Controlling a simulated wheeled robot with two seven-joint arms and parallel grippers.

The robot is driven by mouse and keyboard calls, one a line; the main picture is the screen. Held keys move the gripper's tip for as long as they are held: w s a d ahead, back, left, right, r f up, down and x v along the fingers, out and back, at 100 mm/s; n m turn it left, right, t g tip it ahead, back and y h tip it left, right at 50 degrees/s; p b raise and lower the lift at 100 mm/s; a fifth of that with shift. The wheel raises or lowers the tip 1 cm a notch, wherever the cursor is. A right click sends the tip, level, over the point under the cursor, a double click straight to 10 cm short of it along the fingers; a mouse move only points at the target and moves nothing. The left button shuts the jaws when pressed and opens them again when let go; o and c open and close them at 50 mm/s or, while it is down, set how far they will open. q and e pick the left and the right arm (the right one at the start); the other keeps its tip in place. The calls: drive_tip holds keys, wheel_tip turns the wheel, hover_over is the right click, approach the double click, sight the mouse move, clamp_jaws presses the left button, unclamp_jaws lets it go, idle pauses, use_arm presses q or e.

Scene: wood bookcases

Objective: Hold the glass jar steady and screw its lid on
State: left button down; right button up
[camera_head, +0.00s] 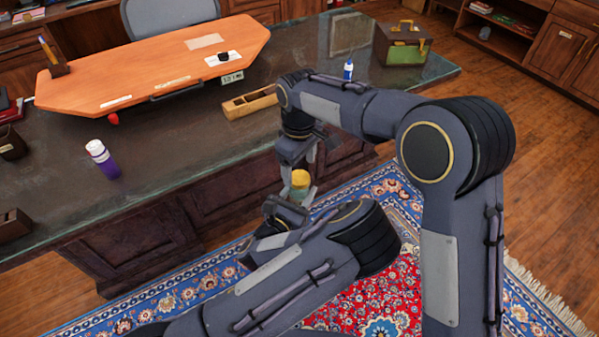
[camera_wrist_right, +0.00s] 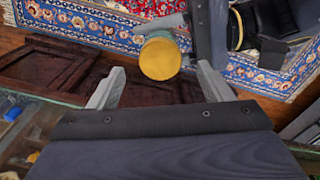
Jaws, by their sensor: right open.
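The glass jar (camera_head: 299,193) is held upright in front of the desk, with its yellow-gold lid (camera_head: 300,178) at its top. In the right wrist view the lid (camera_wrist_right: 160,59) shows as a round disc, with part of the jar's side (camera_wrist_right: 158,36) behind it. I cannot tell how tightly the lid sits. My left gripper (camera_head: 290,207) is shut on the jar; its fingers are partly hidden. My right gripper (camera_head: 298,162) is just above the lid. Its fingers (camera_wrist_right: 160,72) are open, one to each side of the lid, and look clear of it.
The dark desk (camera_head: 190,140) lies behind the jar, bearing a wooden tray (camera_head: 250,103), a purple-and-white bottle (camera_head: 102,158) and a brown-and-green bag (camera_head: 403,45). A patterned rug (camera_head: 380,300) covers the floor below. My two arms are close together around the jar.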

wheel_tip(320, 180, up, 8)
drive_tip(key=shift+r, duration=0.15)
idle(0.4)
drive_tip(key=s+d+r+m+t+y, duration=0.1)
drive_tip(key=s+d+r+m, duration=0.1)
drive_tip(key=s+d, duration=0.35)
drive_tip(key=s+d+r+m+y, duration=0.1)
drive_tip(key=s+d+m, duration=0.1)
drive_tip(key=d, duration=0.6)
drive_tip(key=s+d+r+m+t+y, duration=0.1)
drive_tip(key=s+d+r+m, duration=0.15)
drive_tip(key=d, duration=0.45)
drive_tip(key=s+d+f+m+t, duration=0.1)
drive_tip(key=s+d+f+m, duration=0.1)
drive_tip(key=s, duration=0.6)
drive_tip(key=s+d+f+m+t, duration=0.2)
drive_tip(key=s+f+m, duration=0.3)
drive_tip(key=s, duration=0.4)
drive_tip(key=shift+d+f+t+y, duration=0.2)
drive_tip(key=shift+d+t+y, duration=0.1)
drive_tip(key=shift+d+y, duration=0.1)
